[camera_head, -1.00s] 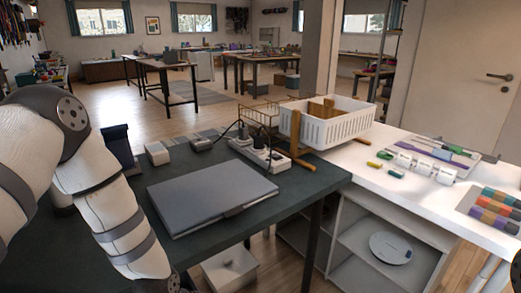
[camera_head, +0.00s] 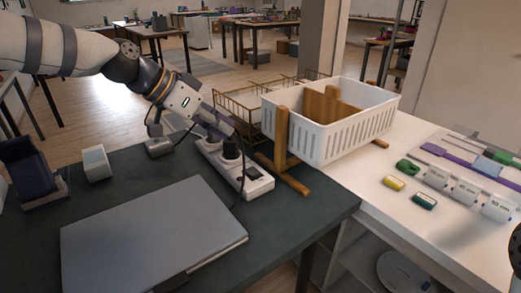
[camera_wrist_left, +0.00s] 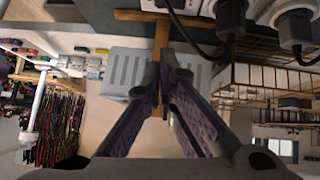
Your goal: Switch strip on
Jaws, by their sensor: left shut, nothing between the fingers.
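The white power strip (camera_head: 259,186) lies on the dark table, running diagonally, with black plugs (camera_head: 230,149) in its sockets. A small dark spot that may be its switch shows near its front end; its state is too small to tell. My left gripper (camera_head: 224,130) is shut and empty, above the strip's far part, close to the plugs; I cannot tell if it touches them. In the left wrist view my shut fingers (camera_wrist_left: 168,84) point at a wooden piece, with the strip (camera_wrist_left: 262,10) at the top right.
A closed grey laptop (camera_head: 150,240) lies in front of the strip. A wooden stand (camera_head: 282,150) and a white basket (camera_head: 335,135) stand right of it, a wire rack (camera_head: 240,108) behind. Black cords run beside the strip.

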